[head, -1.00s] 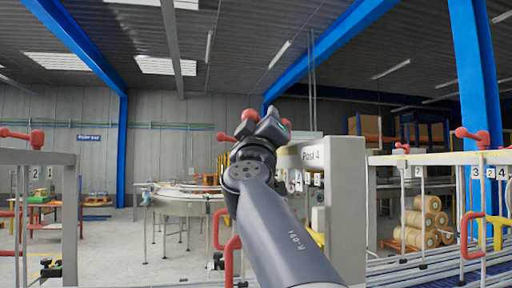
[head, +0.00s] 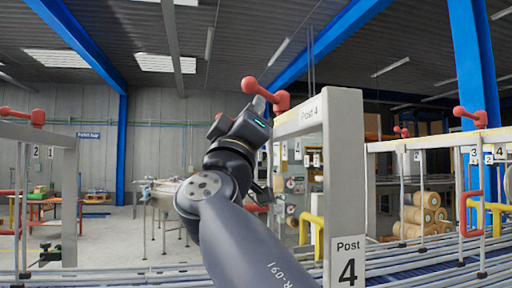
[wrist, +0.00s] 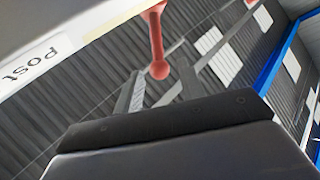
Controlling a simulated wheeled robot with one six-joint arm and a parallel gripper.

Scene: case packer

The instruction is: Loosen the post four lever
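The post four frame (head: 345,150) stands right of my arm in the head view, with "Post 4" on its beam and a "4" plate lower down. Its red lever (head: 264,92) sits at the left end of the beam, ball end up and to the left. My gripper (head: 262,104) is just below and beside the lever. In the wrist view the red lever (wrist: 157,48) hangs down from the top, its ball end in line with the gap between the two fingers (wrist: 163,85). The fingers look apart; I see no contact with the lever.
Another post with a red lever (head: 470,116) stands at the right, numbered 3 and 4. A post numbered 1 and 2 (head: 68,160) is at the left. Conveyor rollers (head: 420,262) run along the front. Yellow rails (head: 312,228) stand behind post four.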

